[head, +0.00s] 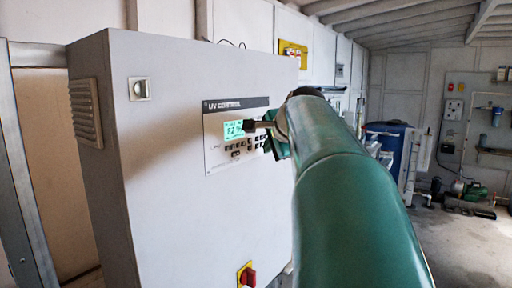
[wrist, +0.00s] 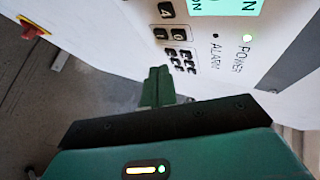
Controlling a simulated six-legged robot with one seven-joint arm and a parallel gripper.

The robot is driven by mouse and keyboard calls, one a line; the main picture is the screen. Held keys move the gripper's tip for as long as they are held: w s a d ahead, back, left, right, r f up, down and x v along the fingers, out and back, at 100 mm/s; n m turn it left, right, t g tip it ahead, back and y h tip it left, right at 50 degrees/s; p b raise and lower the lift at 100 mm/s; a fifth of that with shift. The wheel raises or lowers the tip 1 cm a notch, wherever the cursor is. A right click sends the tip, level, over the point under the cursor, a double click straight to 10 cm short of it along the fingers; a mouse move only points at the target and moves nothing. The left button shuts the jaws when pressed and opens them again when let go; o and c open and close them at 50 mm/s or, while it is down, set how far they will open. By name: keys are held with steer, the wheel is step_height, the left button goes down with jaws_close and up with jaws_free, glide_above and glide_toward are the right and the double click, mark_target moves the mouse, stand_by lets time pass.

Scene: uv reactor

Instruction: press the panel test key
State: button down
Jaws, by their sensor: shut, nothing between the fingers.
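A control panel (head: 212,150) labelled UV is on the front of a large grey cabinet (head: 160,190). It has a lit green display (head: 233,130) with rows of small dark keys (head: 236,153) below. My gripper (head: 254,125) is shut and empty, in front of the panel at the display's right edge; my arm hides the panel's right part. In the wrist view the green fingertips (wrist: 159,72) are together just beside the black keys (wrist: 181,60). I cannot tell whether they touch the panel. The key markings are too small to tell which is the test key.
A red rotary switch on a yellow plate (head: 247,276) is low on the cabinet; it also shows in the wrist view (wrist: 31,30). A latch (head: 139,89) is at the upper left of the cabinet front.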

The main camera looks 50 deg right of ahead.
steer(key=shift+w, duration=0.4)
steer(key=shift+w+a, duration=0.1)
steer(key=shift+w, duration=0.15)
stand_by(0.7)
steer(key=shift+s, duration=0.7)
steer(key=shift+s, duration=0.1)
steer(key=shift+s+d, duration=0.15)
steer(key=shift+s, duration=1.05)
steer(key=shift+s+d, duration=0.15)
steer(key=shift+s, duration=1)
steer(key=shift+s, duration=0.1)
